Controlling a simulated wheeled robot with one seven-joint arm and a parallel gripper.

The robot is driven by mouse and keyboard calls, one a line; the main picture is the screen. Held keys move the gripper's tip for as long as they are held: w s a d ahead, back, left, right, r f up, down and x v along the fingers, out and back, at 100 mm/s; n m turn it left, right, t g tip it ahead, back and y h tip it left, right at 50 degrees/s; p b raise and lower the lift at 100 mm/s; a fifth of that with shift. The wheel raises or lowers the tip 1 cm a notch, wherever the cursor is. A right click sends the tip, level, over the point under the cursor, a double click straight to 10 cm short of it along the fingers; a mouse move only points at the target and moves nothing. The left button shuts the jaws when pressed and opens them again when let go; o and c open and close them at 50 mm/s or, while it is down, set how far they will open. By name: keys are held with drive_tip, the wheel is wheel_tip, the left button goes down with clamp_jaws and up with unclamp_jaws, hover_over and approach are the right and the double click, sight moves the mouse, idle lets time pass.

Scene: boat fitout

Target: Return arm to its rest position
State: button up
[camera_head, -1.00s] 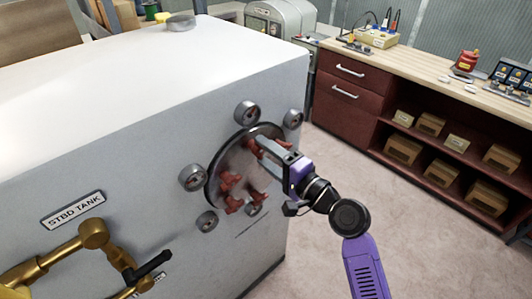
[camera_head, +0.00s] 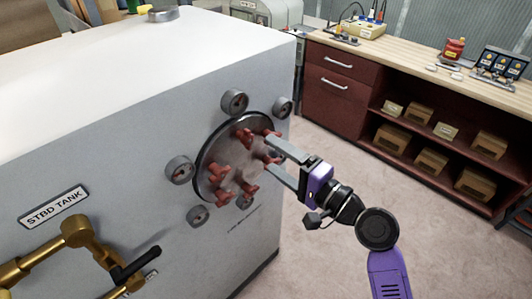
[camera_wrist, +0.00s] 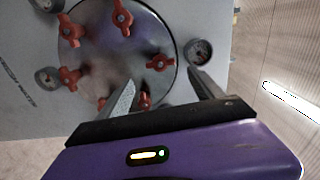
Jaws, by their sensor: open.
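My arm is purple and black, and it reaches in from the lower right of the head view. My gripper (camera_head: 276,163) is open and empty, with its two grey fingers pointing at the right side of the round metal plate (camera_head: 212,180). The plate carries several red wing-shaped knobs (camera_head: 222,172) and is on the tank's side. In the wrist view the fingers (camera_wrist: 160,90) are spread wide, with a red knob (camera_wrist: 160,62) seen beyond the gap between them. Another red knob is partly hidden behind the left finger. Whether a finger touches a knob I cannot tell.
The white tank (camera_head: 120,130) fills the left, with gauges (camera_head: 179,170) around the plate. A brass pipe with a black lever (camera_head: 135,265) sticks out at lower left. A wooden-topped workbench (camera_head: 420,60) with drawers and boxes stands at the right. Carpet (camera_head: 340,150) between is clear.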

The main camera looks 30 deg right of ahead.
drive_tip(key=shift+s+d, duration=0.1)
drive_tip(key=shift+s, duration=0.2)
idle(0.4)
drive_tip(key=s+d+f+n+t+h, duration=0.1)
drive_tip(key=s+d+f+n+h, duration=0.3)
drive_tip(key=s+h, duration=0.45)
drive_tip(key=s+a+f+n+g+y+b, duration=0.1)
drive_tip(key=s+a+f+n, duration=0.1)
drive_tip(key=s, duration=0.6)
drive_tip(key=s+a+f+n+g+y+b, duration=0.1)
drive_tip(key=s+a+f+n, duration=0.1)
drive_tip(key=s, duration=0.7)
drive_tip(key=s+a+f+n+g+y, duration=0.1)
drive_tip(key=s+a+f+n, duration=0.1)
drive_tip(key=s+n, duration=0.3)
drive_tip(key=s+a, duration=0.1)
drive_tip(key=s, duration=0.3)
drive_tip(key=shift+s+a+f+n+b, duration=0.2)
drive_tip(key=shift+s+a+n+b, duration=0.1)
drive_tip(key=shift+b, duration=0.1)
